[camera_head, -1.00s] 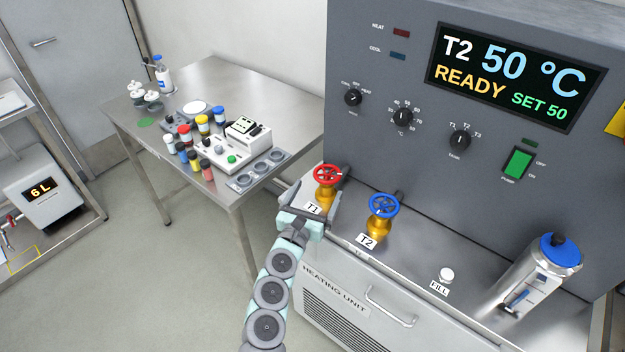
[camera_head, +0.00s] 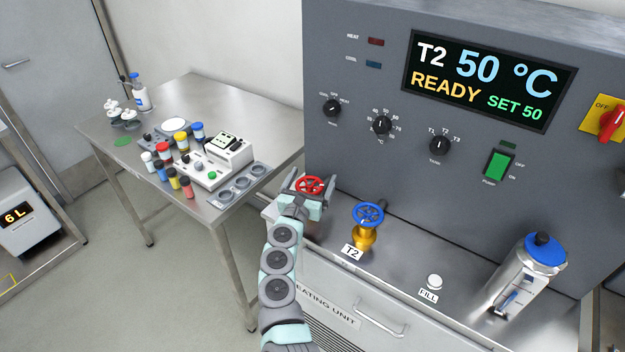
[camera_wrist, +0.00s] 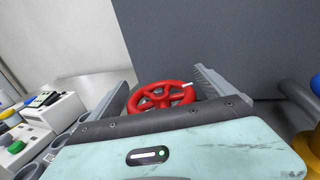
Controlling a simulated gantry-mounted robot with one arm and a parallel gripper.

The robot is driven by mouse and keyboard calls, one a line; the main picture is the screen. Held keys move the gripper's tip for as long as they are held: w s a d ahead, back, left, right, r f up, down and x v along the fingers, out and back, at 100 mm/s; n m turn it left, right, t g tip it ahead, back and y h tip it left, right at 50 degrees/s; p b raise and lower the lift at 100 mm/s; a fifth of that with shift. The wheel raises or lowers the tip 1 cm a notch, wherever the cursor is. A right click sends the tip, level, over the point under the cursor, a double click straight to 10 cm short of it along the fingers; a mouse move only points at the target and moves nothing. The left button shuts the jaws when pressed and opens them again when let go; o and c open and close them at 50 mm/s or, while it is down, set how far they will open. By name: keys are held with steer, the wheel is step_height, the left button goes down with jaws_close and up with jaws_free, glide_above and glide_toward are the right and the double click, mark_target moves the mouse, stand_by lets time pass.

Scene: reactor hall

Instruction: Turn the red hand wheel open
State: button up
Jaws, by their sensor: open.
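The red hand wheel (camera_head: 309,186) of the T1 valve is at the left end of the heating unit's ledge. In the wrist view the red wheel (camera_wrist: 162,96) shows between the spread fingers, its near edge hidden behind my gripper's body. My gripper (camera_head: 310,189) is open, with one finger on each side of the wheel. The jaws show open in the wrist view too (camera_wrist: 165,90). I cannot tell whether either finger touches the rim. The valve body and the T1 label are hidden behind my gripper.
The blue T2 hand wheel (camera_head: 368,215) stands close to the right. The grey control panel (camera_head: 340,60) rises right behind the wheels. A metal canister with a blue lid (camera_head: 540,250) stands at the ledge's right. A steel table (camera_head: 195,90) with bottles and a device is at left.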

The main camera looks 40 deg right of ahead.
steer(key=shift+c, duration=0.2)
steer(key=shift+r, duration=0.1)
steer(key=c, duration=1.3)
steer(key=shift+d+p, duration=0.1)
steer(key=shift+p, duration=0.2)
steer(key=shift+r+n+t+y+p, duration=0.25)
steer(key=shift+n+t+y+p, duration=0.25)
steer(key=shift+n+t+p, duration=0.15)
steer(key=n+t+y+p, duration=0.1)
steer(key=t+y, duration=0.1)
steer(key=n+t+y+p, duration=0.1)
steer(key=shift+w+a+f+n+p, duration=0.1)
steer(key=shift+w+a+n+p, duration=0.15)
steer(key=shift+n+p, duration=0.1)
steer(key=shift+w+a+f+n+t+y, duration=0.15)
steer(key=shift+n+t+y, duration=0.4)
steer(key=shift+y, duration=0.3)
steer(key=shift+w+a+n+t+y, duration=0.15)
steer(key=shift+n+t+y, duration=0.35)
steer(key=shift+n+y, duration=0.25)
steer(key=shift+a+f+n+t+y, duration=0.15)
steer(key=shift+n+t+y, duration=0.35)
steer(key=shift+y, duration=0.4)
